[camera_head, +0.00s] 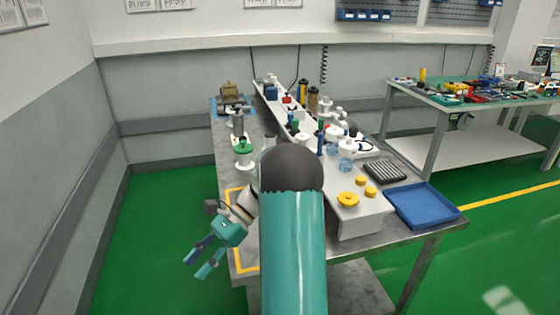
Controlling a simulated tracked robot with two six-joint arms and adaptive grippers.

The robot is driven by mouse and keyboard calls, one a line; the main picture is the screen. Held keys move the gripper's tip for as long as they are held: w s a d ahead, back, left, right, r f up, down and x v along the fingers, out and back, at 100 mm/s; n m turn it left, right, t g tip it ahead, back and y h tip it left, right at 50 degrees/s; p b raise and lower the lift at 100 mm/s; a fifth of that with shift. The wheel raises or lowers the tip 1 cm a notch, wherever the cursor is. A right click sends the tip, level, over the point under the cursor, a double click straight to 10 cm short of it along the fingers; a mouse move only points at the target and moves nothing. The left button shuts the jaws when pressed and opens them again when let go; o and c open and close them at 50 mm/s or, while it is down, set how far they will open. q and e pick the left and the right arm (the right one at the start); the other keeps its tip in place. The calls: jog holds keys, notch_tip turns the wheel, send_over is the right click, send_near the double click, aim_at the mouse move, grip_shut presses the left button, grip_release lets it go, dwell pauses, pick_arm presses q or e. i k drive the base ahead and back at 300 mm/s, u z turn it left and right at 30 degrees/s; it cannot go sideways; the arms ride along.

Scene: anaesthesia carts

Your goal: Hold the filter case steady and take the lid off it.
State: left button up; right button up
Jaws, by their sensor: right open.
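My right gripper (197,266) is open and empty. It hangs beside the left edge of the metal table (250,180), with its two fingers apart and pointing down to the left. My teal arm crosses the middle of the view and hides part of the table. I cannot tell which thing is the filter case. A white piece with a green ring (243,147) stands on the left part of the table. White-topped pieces with a clear blue lower part (346,162) stand on the raised white shelf. My left gripper does not show.
On the right of the table are a blue tray (424,205), a dark rack (385,171) and yellow rings (348,198). A brown device (230,94) stands at the back left. A second bench (440,100) is cluttered. Green floor is free at left.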

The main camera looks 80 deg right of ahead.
aim_at(244, 163)
jog(key=z, duration=0.75)
jog(key=i, duration=1.5)
jog(key=z, duration=1.15)
jog(key=i, duration=1.4)
jog(key=z, duration=0.95)
